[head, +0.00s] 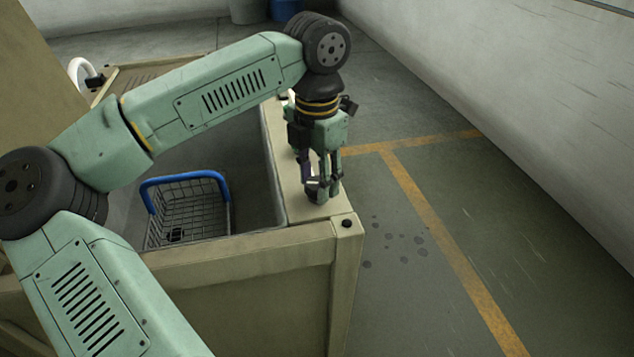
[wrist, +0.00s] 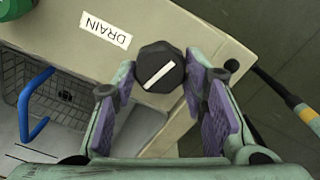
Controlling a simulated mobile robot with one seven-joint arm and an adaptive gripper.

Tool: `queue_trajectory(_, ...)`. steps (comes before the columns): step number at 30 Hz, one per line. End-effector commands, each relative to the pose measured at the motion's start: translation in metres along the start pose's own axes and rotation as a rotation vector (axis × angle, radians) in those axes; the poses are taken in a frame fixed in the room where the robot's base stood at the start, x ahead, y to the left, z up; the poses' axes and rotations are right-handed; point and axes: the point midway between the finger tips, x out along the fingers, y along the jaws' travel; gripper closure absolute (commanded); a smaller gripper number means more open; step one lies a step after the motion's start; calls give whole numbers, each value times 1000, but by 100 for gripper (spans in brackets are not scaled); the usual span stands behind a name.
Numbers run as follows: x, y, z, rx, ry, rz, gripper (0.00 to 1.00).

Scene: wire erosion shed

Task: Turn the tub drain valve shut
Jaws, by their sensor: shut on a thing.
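The drain valve is a dark, many-sided knob (wrist: 160,66) with a white bar across its face. In the wrist view the bar runs diagonally, lower left to upper right. A white DRAIN label (wrist: 106,29) lies on the beige tub rim beside it. My gripper (wrist: 160,85) is shut on the knob, with a purple-padded finger on each side. In the head view my gripper (head: 320,185) points down at the rim near the tub's front right corner, and its fingers hide most of the knob. The beige tub (head: 245,262) is open on top.
A wire basket (head: 190,215) with a blue handle sits inside the tub, left of my gripper. A dark bolt (head: 346,223) is on the tub corner. Part of a green thing (wrist: 14,8) shows on the rim. The floor to the right, with yellow lines, is clear.

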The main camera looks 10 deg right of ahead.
Motion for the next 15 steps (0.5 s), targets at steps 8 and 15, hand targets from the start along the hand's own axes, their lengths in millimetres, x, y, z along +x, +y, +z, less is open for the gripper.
queue_trajectory(8,2,0,0,264,0,0,89)
queue_trajectory(15,1,1,1,492,-2,0,89)
